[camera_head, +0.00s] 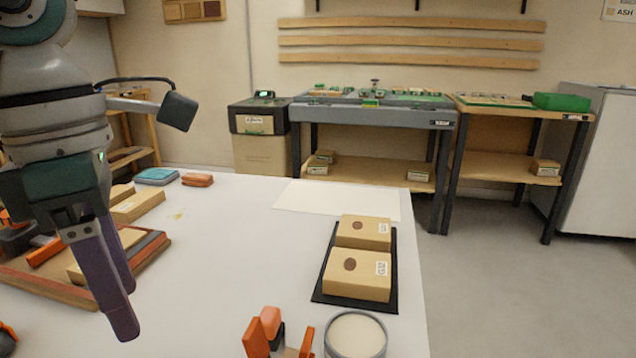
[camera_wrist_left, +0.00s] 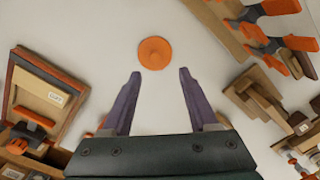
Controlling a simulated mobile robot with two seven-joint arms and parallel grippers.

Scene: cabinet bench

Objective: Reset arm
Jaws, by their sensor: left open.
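My left gripper (camera_head: 128,312) hangs over the left part of the white table (camera_head: 225,260) in the head view, its two purple fingers pointing down. In the left wrist view its fingers (camera_wrist_left: 160,74) stand apart with nothing between them, so it is open and empty. An orange disc (camera_wrist_left: 155,53) lies on the white surface just beyond the fingertips in that view. My right gripper is in neither view.
A wooden tray (camera_head: 160,250) with blocks lies beside the left gripper. A black mat (camera_head: 390,300) with two tan boxes lies at right. Orange clamps (camera_head: 262,330) and a round tin (camera_head: 355,335) stand at the front edge. The table's middle is clear.

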